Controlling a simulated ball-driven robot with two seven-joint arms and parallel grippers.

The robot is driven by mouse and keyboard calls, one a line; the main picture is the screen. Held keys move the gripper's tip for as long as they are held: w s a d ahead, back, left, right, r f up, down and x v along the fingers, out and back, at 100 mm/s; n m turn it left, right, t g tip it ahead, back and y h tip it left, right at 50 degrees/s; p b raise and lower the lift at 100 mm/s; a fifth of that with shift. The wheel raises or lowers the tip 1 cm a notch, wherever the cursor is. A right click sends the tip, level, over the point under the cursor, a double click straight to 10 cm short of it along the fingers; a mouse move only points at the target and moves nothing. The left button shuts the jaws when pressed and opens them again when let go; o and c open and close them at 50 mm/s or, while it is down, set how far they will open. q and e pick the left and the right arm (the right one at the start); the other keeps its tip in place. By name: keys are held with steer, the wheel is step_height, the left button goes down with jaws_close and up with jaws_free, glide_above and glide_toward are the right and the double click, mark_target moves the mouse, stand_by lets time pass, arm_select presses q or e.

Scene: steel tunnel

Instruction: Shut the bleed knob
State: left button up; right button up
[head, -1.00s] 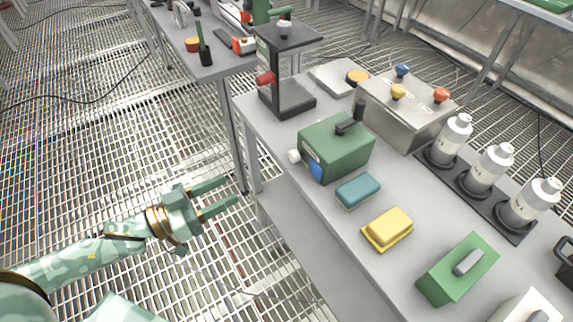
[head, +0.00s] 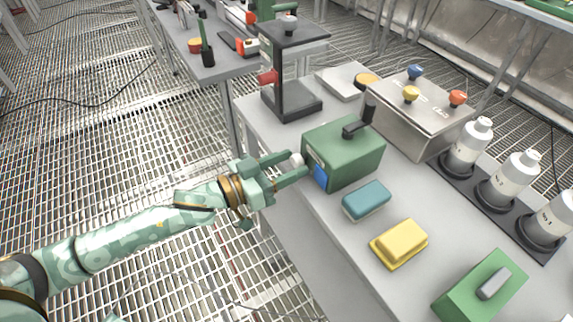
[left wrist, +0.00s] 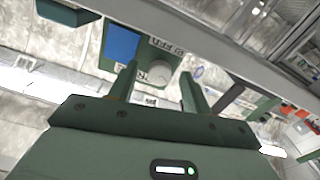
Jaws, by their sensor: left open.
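The bleed knob appears to be the small white knob (head: 297,159) on the near left face of the green box (head: 343,152). In the left wrist view the round white knob (left wrist: 158,76) shows between my finger tips, with printed lettering around it and a blue patch beside it. My left gripper (head: 293,168) is open, its fingers pointing at that face, one on each side of the knob. I cannot tell whether the fingers touch it. A black lever handle stands on top of the box. My right gripper is not in view.
On the grey table (head: 298,257) are a teal block (head: 367,200), a yellow block (head: 399,243) and a green block with a grey handle (head: 481,287). A black stand (head: 290,70), a steel box with coloured knobs (head: 418,115) and white bottles (head: 470,147) stand behind. Grating floor lies left.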

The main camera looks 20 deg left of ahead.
arm_select(q)
steer(key=c, duration=1)
